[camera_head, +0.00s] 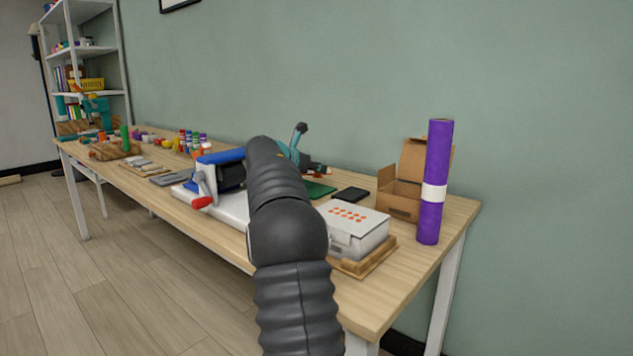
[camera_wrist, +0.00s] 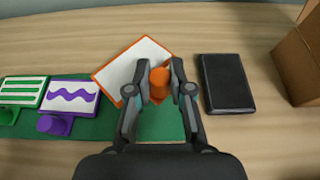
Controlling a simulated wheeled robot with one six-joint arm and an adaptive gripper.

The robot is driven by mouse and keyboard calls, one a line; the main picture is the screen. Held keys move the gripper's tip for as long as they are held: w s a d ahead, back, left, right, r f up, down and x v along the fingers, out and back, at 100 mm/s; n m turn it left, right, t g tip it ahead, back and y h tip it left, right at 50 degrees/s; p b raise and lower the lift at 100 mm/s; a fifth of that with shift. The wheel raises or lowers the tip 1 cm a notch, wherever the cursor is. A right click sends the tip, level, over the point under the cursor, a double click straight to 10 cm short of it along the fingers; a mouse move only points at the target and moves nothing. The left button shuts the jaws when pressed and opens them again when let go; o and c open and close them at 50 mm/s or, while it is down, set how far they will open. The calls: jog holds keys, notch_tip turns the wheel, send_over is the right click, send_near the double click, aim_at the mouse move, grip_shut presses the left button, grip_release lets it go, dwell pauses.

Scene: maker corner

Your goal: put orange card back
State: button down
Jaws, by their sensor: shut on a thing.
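In the wrist view, my gripper (camera_wrist: 159,88) is shut on the orange knob (camera_wrist: 159,77) of the orange card (camera_wrist: 130,68), which has a white face and an orange rim. The card is turned at an angle to the green board (camera_wrist: 160,126) and overlaps its far edge; I cannot tell whether it touches the board. A purple wavy-line card (camera_wrist: 72,97) and a green striped card (camera_wrist: 23,90) sit on the board's left part, in line.
A black flat case (camera_wrist: 227,83) lies right of the board. A cardboard box (camera_wrist: 299,57) stands beyond it. In the head view, a purple roll (camera_head: 434,190) stands upright by the right edge, and a white box (camera_head: 355,227) sits on a wooden tray (camera_head: 373,262).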

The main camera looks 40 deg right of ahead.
aim_at(316, 191)
jog(key=shift+f+b, duration=0.55)
jog(key=shift+f, duration=1.4)
jog(key=shift+f, duration=0.1)
jog(key=c, duration=1.1)
grip_release()
jog(key=shift+f, duration=0.1)
jog(key=shift+o, duration=0.2)
jog(key=shift+a+r, duration=0.1)
jog(key=shift+r, duration=0.15)
jog(key=v, duration=1)
jog(key=shift+a, duration=0.1)
jog(key=shift+v, duration=0.8)
